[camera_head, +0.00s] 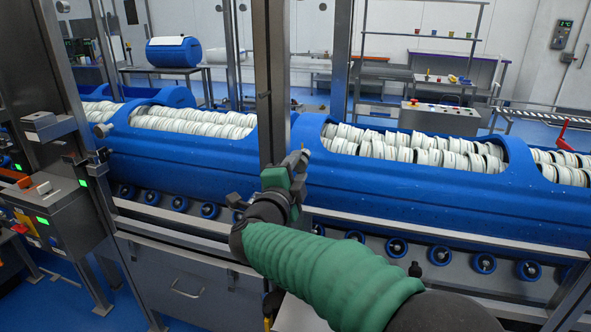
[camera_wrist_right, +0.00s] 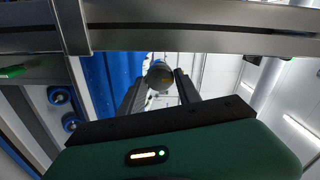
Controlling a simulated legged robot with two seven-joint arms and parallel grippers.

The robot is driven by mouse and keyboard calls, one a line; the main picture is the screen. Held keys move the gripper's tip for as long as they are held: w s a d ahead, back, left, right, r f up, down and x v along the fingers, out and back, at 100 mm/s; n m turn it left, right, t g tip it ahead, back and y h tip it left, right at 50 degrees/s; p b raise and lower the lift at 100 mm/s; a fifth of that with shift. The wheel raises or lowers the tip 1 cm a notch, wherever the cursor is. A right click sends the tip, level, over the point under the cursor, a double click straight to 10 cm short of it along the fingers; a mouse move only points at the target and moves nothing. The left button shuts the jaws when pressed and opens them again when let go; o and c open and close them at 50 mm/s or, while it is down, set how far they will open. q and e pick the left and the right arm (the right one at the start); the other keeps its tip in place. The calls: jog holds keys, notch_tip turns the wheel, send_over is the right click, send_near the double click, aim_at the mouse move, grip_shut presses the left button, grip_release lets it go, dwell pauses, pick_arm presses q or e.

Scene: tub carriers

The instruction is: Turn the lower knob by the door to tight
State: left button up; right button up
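My right gripper (camera_head: 299,163) is in front of the steel upright (camera_head: 271,80) in the middle of the head view, its fingers pointing up and away. In the right wrist view its two dark fingers (camera_wrist_right: 160,88) stand apart. A round grey knob-like part (camera_wrist_right: 160,75) shows between their tips; I cannot tell whether they touch it. In the head view this part is hidden by the gripper. A dark knob or latch (camera_head: 237,201) shows on the frame just left of my right wrist. My left gripper is not in view.
Blue tub carriers (camera_head: 400,182) filled with white tubs lie behind the steel frame. A steel rail (camera_wrist_right: 200,40) crosses the wrist view close by the fingertips. A control box (camera_head: 60,205) with green lights stands at the left. A drawer front (camera_head: 185,285) is below.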

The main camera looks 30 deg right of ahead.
jog(key=o, duration=0.4)
jog(key=shift+d, duration=0.1)
jog(key=shift+c, duration=0.2)
jog(key=v, duration=1.7)
jog(key=shift+p, duration=0.35)
jog(key=shift+f, duration=0.1)
